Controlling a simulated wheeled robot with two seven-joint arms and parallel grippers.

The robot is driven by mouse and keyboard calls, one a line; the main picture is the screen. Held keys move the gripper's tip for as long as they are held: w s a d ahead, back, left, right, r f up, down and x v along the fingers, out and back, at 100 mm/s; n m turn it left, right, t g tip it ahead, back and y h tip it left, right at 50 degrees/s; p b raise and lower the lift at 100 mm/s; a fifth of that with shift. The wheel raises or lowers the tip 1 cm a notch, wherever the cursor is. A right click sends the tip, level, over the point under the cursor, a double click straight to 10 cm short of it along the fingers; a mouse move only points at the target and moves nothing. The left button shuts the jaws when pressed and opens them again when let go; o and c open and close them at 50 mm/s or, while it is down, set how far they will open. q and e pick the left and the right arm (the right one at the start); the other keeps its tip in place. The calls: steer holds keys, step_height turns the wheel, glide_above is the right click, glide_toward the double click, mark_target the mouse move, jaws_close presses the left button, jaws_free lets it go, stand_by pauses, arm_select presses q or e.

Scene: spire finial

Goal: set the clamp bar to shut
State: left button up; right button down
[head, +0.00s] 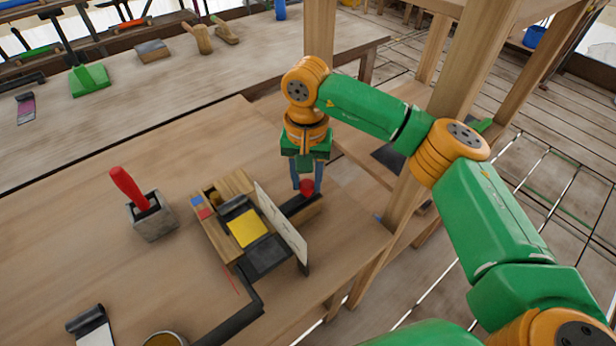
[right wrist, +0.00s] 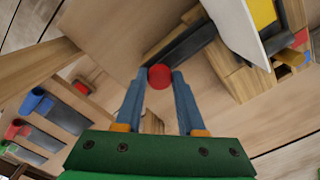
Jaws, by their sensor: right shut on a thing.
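The clamp bar (head: 293,206) is a dark bar with a red knob (head: 307,187) at its end. It sticks out behind the white panel of a wooden fixture (head: 213,232) that has a yellow square (head: 248,228) on it. My right gripper (head: 307,184) points down at the knob, its blue fingers on either side. In the right wrist view the red knob (right wrist: 160,76) sits between the fingertips, and the dark bar (right wrist: 186,43) runs up right to the fixture. The white panel hides part of the bar in the head view. My left gripper is not in view.
A red-handled tool stands in a grey block (head: 152,218) left of the fixture. A wooden post (head: 425,140) rises right of my right gripper, close to my arm. The table's right edge is near. Bare tabletop (head: 90,260) lies to the left.

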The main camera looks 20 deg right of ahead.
mark_target(271, 217)
steer(key=s+a, duration=0.1)
steer(key=a, duration=0.1)
steer(key=s+a, duration=0.1)
steer(key=a, duration=0.2)
steer(key=s+a+b, duration=0.1)
steer(key=a, duration=0.2)
steer(key=c, duration=0.7)
jaws_free()
steer(key=shift+c, duration=0.2)
steer(key=shift+o, duration=1.2)
steer(key=shift+a, duration=0.15)
steer(key=shift+w+r, duration=0.1)
steer(key=shift+r, duration=0.3)
step_height(271, 217, up, 6)
steer(key=shift+r+b, duration=0.15)
steer(key=shift+b, duration=0.2)
